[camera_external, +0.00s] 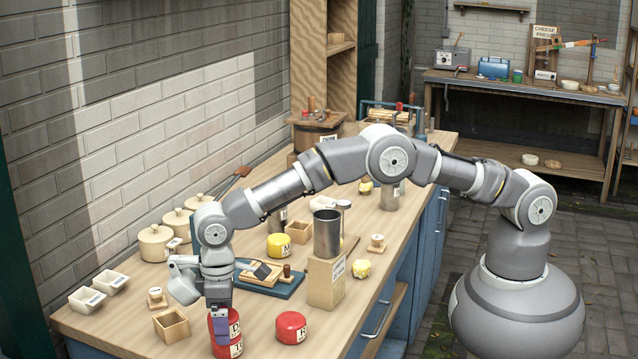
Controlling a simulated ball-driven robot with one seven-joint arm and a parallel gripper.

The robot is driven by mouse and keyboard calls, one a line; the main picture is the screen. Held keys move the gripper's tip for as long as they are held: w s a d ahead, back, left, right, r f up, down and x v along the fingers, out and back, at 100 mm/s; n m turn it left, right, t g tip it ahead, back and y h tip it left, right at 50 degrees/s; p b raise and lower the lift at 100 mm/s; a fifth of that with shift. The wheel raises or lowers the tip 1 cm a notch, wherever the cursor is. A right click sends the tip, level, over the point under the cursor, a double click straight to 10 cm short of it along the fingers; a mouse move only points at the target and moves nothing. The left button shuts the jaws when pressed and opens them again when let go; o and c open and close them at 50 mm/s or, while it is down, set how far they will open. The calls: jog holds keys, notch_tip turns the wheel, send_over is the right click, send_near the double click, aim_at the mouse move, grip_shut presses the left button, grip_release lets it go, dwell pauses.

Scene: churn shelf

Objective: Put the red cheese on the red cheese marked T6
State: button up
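A red cheese (236,317) with a partly hidden label sits directly above another red cheese (217,351), whose label seems to read T6, near the front edge of the counter. The two look stacked and touching. My gripper (221,326) points down at the upper cheese, with one purple finger across its near side. The other finger is hidden, so I cannot tell whether the grip is closed on it. A third red cheese (291,327), with a label starting with R, stands alone to the right.
A small wooden box (171,326) is just left of the stack. Behind are a blue board (284,288), a yellow cheese (279,246), and a metal cylinder (327,234) on a wooden block (326,282). White dishes (86,299) and lidded pots (156,243) line the left side.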

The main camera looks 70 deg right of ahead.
notch_tip(320, 180, up, 12)
jog(key=p, duration=0.3)
jog(key=shift+r, duration=0.15)
jog(key=w+d+r+m+t+y, duration=0.1)
jog(key=w+d+r+t, duration=0.1)
jog(key=d+r, duration=0.6)
jog(key=w+d+r+m+t, duration=0.15)
jog(key=d+r, duration=0.25)
jog(key=r, duration=0.8)
jog(key=w+d+r+t+y, duration=0.1)
jog(key=w+d+r+t, duration=0.15)
jog(key=d+r, duration=0.6)
jog(key=s+d+r+m+t, duration=0.1)
jog(key=s+d+r+t, duration=0.2)
jog(key=s+d+r, duration=0.3)
jog(key=s+d+r+m+t+h, duration=0.1)
jog(key=s+d+r+t, duration=0.2)
jog(key=r, duration=0.9)
jog(key=s+d+r+m+t+h, duration=0.1)
jog(key=s+d+r+t, duration=0.2)
jog(key=s+d+r, duration=0.6)
jog(key=shift+s+d, duration=0.25)
